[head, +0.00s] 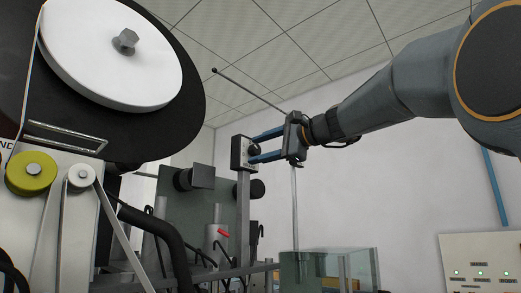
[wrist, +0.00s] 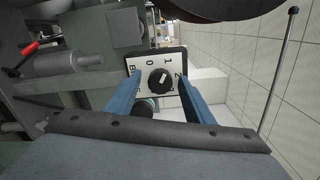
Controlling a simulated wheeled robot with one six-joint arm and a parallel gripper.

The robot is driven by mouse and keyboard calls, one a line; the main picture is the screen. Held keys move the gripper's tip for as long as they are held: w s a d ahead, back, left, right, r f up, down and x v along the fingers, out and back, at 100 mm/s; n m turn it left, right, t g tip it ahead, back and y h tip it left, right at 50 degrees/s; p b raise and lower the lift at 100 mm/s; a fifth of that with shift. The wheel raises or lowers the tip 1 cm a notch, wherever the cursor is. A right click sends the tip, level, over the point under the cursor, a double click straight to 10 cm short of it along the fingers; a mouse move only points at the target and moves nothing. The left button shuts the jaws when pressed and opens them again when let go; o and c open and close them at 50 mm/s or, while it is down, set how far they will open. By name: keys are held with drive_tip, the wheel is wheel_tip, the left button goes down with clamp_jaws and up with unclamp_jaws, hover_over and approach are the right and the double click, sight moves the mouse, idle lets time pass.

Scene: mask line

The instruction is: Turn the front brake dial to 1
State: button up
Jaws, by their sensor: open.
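The brake dial (wrist: 160,81) is a round black knob on a white-faced box (wrist: 139,69) marked 0, 1 and 2. Its pale pointer mark slants up and right, roughly toward the 1; the exact setting is too small to tell. In the head view the dial box (head: 236,153) sits on top of a grey post. My gripper (wrist: 160,85) is open, with its blue fingers on either side of the dial. In the head view my gripper (head: 254,149) reaches in from the right, fingertips at the box face. I cannot tell whether they touch the knob.
A large white reel (head: 95,55) and a yellow roller (head: 31,173) stand at the left. A red-handled lever (wrist: 31,47) is left of the box. A glass-sided enclosure (head: 360,265) is below my arm. A control panel (head: 480,265) is at lower right.

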drive_tip(key=shift+d, duration=0.1)
drive_tip(key=b+v, duration=0.1)
drive_tip(key=v, duration=0.6)
drive_tip(key=shift+s+d, duration=0.25)
